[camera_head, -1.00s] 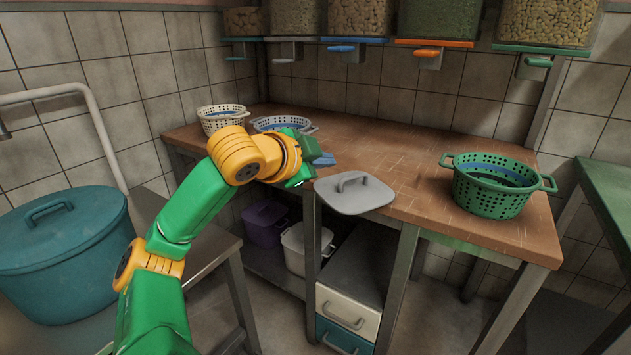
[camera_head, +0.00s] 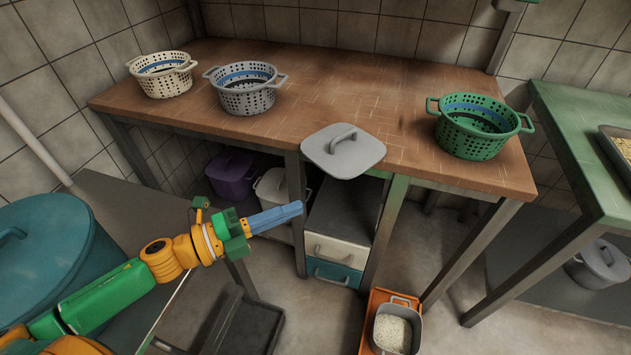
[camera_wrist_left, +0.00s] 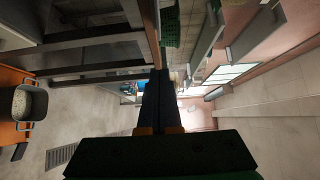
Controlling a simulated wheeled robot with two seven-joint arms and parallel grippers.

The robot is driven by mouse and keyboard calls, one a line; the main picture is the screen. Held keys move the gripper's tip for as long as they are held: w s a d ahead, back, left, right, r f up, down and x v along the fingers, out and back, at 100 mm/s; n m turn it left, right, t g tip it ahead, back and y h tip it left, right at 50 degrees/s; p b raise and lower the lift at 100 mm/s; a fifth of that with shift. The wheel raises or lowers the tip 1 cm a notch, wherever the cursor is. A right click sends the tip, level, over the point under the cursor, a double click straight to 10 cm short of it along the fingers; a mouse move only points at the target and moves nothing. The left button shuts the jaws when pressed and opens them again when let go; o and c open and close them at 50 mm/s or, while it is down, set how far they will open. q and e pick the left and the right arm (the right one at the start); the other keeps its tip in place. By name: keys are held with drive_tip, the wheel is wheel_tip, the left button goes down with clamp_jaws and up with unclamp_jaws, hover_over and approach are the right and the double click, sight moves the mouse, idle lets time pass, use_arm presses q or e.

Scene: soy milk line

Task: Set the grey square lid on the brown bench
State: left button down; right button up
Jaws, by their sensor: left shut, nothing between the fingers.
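The grey square lid (camera_head: 343,151) lies flat on the front edge of the brown bench (camera_head: 330,92), handle up, with its front part jutting past the edge. My left gripper (camera_head: 299,208) is in front of the bench, below and to the left of the lid and apart from it. Its blue fingers are closed together with nothing between them. In the left wrist view the shut dark fingers (camera_wrist_left: 159,98) point away into the room, and the lid does not show there. My right gripper is in neither view.
A cream basket (camera_head: 162,75), a grey basket (camera_head: 246,90) and a green basket (camera_head: 476,127) stand on the bench. A teal lidded pot (camera_head: 40,255) is at left. Below are drawers (camera_head: 335,250) and an orange tray (camera_head: 366,322) with a pot of pale contents (camera_head: 394,333).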

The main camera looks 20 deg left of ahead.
sight(331, 160)
use_arm(q)
drive_tip(key=w+d, duration=0.1)
drive_tip(key=w, duration=0.1)
drive_tip(key=w+d, duration=0.1)
drive_tip(key=w, duration=0.2)
drive_tip(key=w+d, duration=0.2)
drive_tip(key=shift+w+p, duration=0.3)
drive_tip(key=shift+p, duration=0.05)
drive_tip(key=shift+w, duration=0.3)
drive_tip(key=w+b, duration=0.2)
drive_tip(key=w, duration=0.4)
drive_tip(key=shift+w, duration=0.35)
drive_tip(key=shift+s, duration=0.1)
